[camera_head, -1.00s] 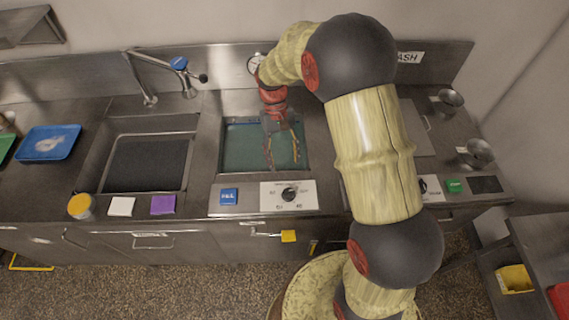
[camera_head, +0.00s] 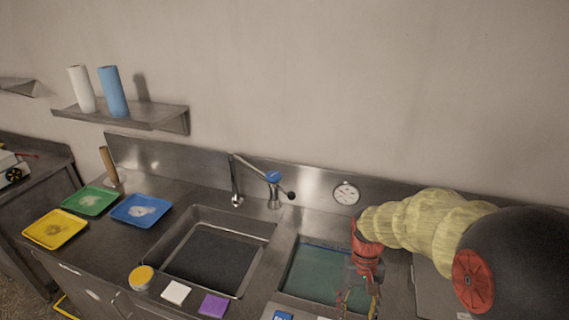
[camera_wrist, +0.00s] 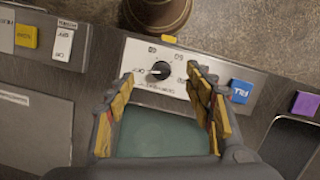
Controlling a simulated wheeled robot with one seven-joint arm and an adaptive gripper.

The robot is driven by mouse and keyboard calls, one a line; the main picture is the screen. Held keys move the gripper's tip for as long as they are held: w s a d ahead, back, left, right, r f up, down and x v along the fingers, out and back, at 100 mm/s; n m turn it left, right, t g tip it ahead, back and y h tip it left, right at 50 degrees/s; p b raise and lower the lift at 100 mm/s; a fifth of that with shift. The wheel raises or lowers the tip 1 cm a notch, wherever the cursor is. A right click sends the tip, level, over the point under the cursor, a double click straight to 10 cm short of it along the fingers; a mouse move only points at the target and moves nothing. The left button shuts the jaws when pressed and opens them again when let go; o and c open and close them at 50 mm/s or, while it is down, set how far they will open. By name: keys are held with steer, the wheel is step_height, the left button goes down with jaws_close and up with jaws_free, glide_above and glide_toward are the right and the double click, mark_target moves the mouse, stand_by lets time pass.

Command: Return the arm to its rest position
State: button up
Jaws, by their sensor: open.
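My arm (camera_head: 415,228) reaches in from the right side of the head view, bent, with its red wrist joint hanging over the counter. My gripper (camera_head: 357,302) points down above the teal-filled basin (camera_head: 312,270) and is partly cut off by the bottom edge. In the wrist view my gripper (camera_wrist: 160,80) is open, its yellow-padded fingers wide apart with nothing between them. The teal basin (camera_wrist: 160,135) lies below the fingers, and a dial panel (camera_wrist: 150,60) with a black knob lies beyond them.
A dark-bottomed sink (camera_head: 208,255) with a faucet (camera_head: 237,180) is left of the basin. Blue (camera_head: 141,210), green (camera_head: 90,201) and yellow (camera_head: 55,229) trays lie farther left. A round gauge (camera_head: 346,193) is on the backsplash. A wall shelf (camera_head: 125,115) holds two rolls.

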steer(key=s+r+t+b, duration=0.8)
steer(key=s+r, duration=0.3)
steer(key=s, duration=0.2)
steer(key=shift+s+a+r, duration=0.15)
steer(key=shift+s, duration=0.15)
